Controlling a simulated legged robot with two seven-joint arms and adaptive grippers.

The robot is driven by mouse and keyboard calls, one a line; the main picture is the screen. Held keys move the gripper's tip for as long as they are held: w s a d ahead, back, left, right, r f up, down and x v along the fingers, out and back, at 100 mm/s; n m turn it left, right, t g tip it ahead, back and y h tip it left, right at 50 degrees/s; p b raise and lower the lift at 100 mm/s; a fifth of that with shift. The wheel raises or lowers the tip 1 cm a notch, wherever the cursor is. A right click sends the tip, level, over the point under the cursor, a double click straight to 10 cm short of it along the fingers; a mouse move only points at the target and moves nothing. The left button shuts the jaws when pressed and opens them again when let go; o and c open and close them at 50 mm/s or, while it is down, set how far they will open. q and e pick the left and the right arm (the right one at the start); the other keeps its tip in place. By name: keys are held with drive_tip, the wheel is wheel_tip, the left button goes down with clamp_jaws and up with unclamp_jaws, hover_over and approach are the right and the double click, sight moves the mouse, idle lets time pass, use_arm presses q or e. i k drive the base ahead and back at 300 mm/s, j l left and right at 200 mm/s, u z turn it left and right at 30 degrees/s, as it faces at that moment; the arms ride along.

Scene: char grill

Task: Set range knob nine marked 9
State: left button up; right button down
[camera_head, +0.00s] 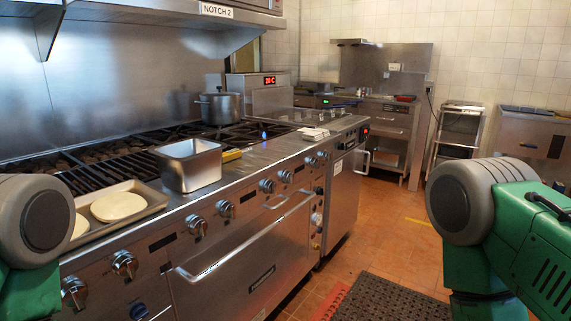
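The range (235,260) runs along the left side, with a row of several silver knobs on its sloped front panel. The nearest knobs are at the lower left, one knob (73,291) close to the bottom edge and another knob (125,264) beside it. Farther along are a middle knob (197,225), a knob (267,185) and a far knob (311,161). The number marks are too small to read, so I cannot tell which knob is 9. Neither gripper is in view; only green and grey parts of my arms show at both sides.
A steel pan (189,166) and a tray with pale flat rounds (118,207) sit on the range top. A pot (221,108) stands on the far burners. The oven handle (240,245) juts out below the knobs. A dark mat (390,300) lies on the open tiled floor.

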sight(314, 162)
drive_tip(key=i+l+u, duration=0.4)
drive_tip(key=l+u, duration=0.15)
drive_tip(key=l, duration=0.15)
drive_tip(key=i+l+u, duration=0.25)
drive_tip(key=l, duration=0.15)
drive_tip(key=k, duration=0.1)
